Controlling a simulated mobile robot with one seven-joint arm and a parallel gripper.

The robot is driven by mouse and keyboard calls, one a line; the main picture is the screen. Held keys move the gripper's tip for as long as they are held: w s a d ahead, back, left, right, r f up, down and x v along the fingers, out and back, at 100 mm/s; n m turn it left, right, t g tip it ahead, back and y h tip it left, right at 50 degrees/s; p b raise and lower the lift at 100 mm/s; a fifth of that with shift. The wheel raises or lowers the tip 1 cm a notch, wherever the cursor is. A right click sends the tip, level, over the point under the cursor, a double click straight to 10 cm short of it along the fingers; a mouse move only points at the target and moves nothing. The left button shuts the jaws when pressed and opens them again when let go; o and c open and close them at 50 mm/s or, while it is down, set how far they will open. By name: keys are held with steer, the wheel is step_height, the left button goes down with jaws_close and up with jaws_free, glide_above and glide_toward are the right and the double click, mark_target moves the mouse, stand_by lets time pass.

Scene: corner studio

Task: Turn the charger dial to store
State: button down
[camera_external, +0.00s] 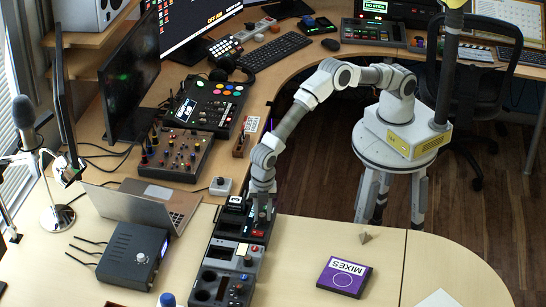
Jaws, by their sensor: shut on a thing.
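My gripper (262,217) points down over the far end of a row of black modules on the front desk. It is shut on a small part of the far module, which I take to be the charger (229,218). The fingers hide that part, which seems to be the dial, so its setting cannot be read. A black block with a white label (235,203) sits on the charger's left side, and a small red light (258,233) shows near the gripper. Any store marking is too small to make out.
Nearer modules (222,284) with knobs continue the row.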

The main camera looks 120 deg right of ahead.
mark_target(263, 216)
steer(key=m, duration=0.4)
steer(key=shift+m, duration=0.3)
steer(key=m, duration=0.4)
steer(key=shift+m, duration=0.3)
steer(key=c, duration=0.6)
jaws_free()
steer(key=r, duration=0.8)
steer(key=r+p, duration=0.1)
steer(key=r, duration=0.8)
steer(key=shift+a+r, duration=0.2)
steer(key=shift+r, duration=0.05)
